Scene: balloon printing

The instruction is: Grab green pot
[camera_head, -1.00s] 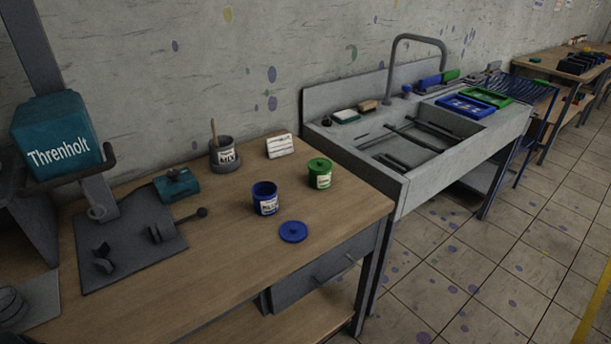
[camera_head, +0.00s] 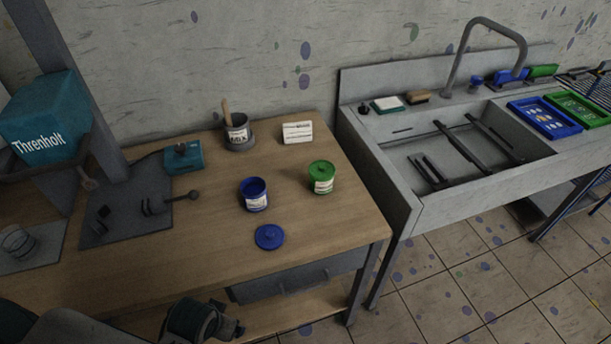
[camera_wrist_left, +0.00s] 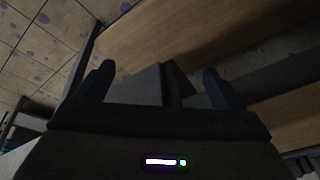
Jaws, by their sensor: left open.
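The green pot (camera_head: 321,178) stands upright on the wooden table with its green lid on and a white label on its front. It is near the table's right side, to the right of the open blue pot (camera_head: 254,196). My left gripper (camera_head: 228,325) shows at the bottom of the head view, low in front of the table and well apart from the green pot. In the left wrist view the fingers of my left gripper (camera_wrist_left: 157,85) are spread and nothing is between them. The green pot does not show in that view. My right gripper is not in view.
A blue lid (camera_head: 269,237) lies in front of the blue pot. A mixing cup (camera_head: 238,136) and a white card (camera_head: 297,132) stand behind. A teal-topped machine (camera_head: 47,122) is at the left. A sink (camera_head: 440,160) adjoins the right. The table's front edge lies between my gripper and the pots.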

